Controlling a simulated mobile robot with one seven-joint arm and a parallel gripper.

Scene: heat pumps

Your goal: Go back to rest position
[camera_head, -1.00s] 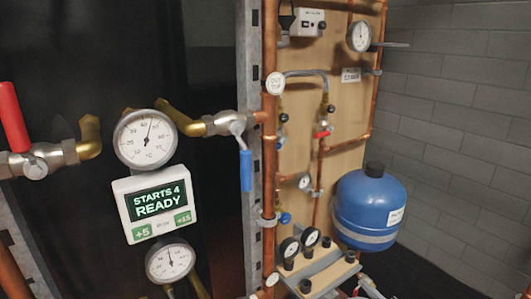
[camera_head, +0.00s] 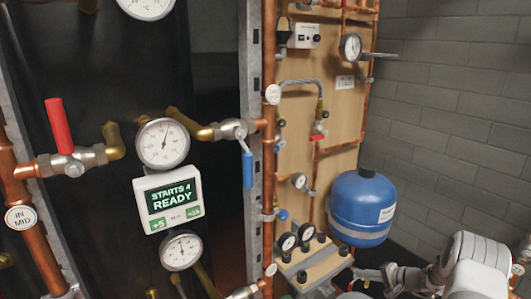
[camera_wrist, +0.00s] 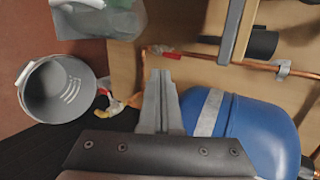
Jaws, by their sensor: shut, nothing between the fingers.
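My gripper (camera_wrist: 160,75) shows in the wrist view with its two grey fingers together and nothing between them. Its fingertips point at the wooden panel, left of the blue tank (camera_wrist: 240,130). In the head view my white and grey arm shows at the lower right, right of and below the blue tank (camera_head: 362,207). The fingertips are hard to make out there. The gripper appears apart from the valves and the display (camera_head: 172,200), which reads "STARTS 4 READY".
A red-handled valve (camera_head: 60,125) and a blue-handled valve (camera_head: 247,165) flank a round gauge (camera_head: 162,143). Copper pipes and small gauges line the wooden panel (camera_head: 345,110). A grey bucket (camera_wrist: 58,90) stands at left in the wrist view. A grey brick wall (camera_head: 460,110) is at right.

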